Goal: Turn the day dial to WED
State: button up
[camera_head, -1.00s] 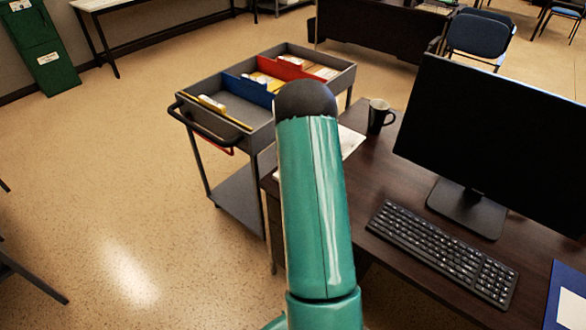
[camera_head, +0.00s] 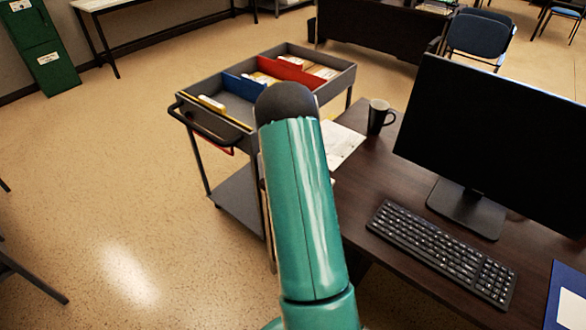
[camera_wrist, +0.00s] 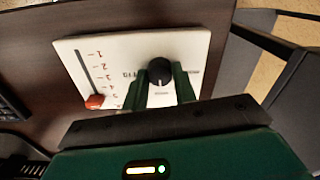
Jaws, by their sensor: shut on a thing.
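In the wrist view a white panel (camera_wrist: 205,48) lies on the dark desk. The day dial (camera_wrist: 160,68) is a round black knob on it, with a pale pointer line towards the bottom of the picture. My gripper (camera_wrist: 161,74) is shut on the dial, one green finger on each side. Small lettering left of the dial is too blurred to read, and the fingers hide part of the panel around it. A red slider knob (camera_wrist: 95,101) sits at the lower end of a numbered slot at the panel's left.
A grey cart (camera_head: 338,77) with folders stands beyond my arm. Open floor lies to the left.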

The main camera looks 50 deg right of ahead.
jog(key=o, duration=1)
jog(key=shift+c, duration=0.2)
notch_tip(320, 180, up, 14)
jog(key=shift+f, duration=0.1)
